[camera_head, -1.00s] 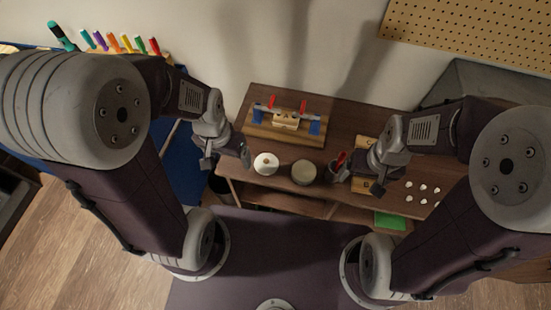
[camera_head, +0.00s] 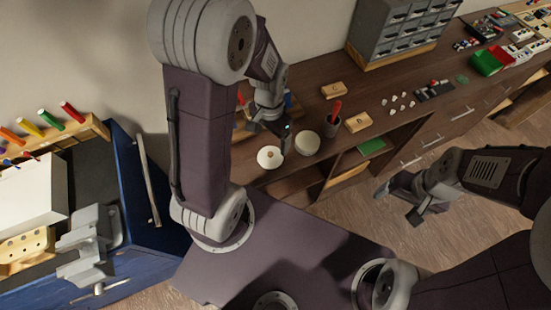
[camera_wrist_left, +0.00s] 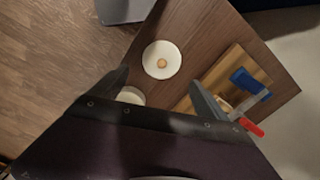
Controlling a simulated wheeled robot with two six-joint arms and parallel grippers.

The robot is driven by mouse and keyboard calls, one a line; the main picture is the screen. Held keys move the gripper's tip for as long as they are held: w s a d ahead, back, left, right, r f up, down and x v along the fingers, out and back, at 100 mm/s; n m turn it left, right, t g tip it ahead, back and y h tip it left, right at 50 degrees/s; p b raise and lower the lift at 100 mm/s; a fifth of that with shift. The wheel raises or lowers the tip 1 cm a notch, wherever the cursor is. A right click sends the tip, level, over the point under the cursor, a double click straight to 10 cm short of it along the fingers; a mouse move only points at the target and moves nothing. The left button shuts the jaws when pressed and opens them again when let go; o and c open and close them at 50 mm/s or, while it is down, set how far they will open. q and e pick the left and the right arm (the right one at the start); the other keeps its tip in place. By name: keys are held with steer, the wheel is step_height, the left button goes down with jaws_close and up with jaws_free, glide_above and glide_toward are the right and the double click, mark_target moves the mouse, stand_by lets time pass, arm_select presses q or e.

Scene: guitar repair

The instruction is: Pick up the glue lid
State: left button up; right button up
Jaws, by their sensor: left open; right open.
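The glue lid (camera_head: 268,158), a white round disc with a small brown knob, lies on the wooden bench near its front edge. It also shows in the left wrist view (camera_wrist_left: 161,50), ahead of the fingers. A pale round pot (camera_head: 307,142) stands to its right; a pale round thing (camera_wrist_left: 131,96) in the wrist view is partly hidden by a finger. My left gripper (camera_head: 281,132) is open and empty, close to the lid and apparently above it. My right gripper (camera_head: 414,208) is open and empty, over the floor at the right.
A cup with a red-handled tool (camera_head: 333,117) and wooden blocks (camera_head: 357,122) stand right of the pot. A green pad (camera_head: 371,147) and small white pieces (camera_head: 400,103) lie further right. A grey drawer cabinet (camera_head: 400,35) stands behind. A blue workbench with a vise (camera_head: 90,240) is at left.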

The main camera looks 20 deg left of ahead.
mark_target(270, 154)
arm_select(q)
steer(key=shift+f, duration=2)
steer(key=f, duration=0.4)
steer(key=shift+s+a+f, duration=0.1)
steer(key=shift+a+f, duration=0.1)
steer(key=shift+f, duration=0.4)
steer(key=c, duration=1.3)
steer(key=shift+s, duration=0.1)
steer(key=c, duration=0.3)
steer(key=shift+c, duration=0.3)
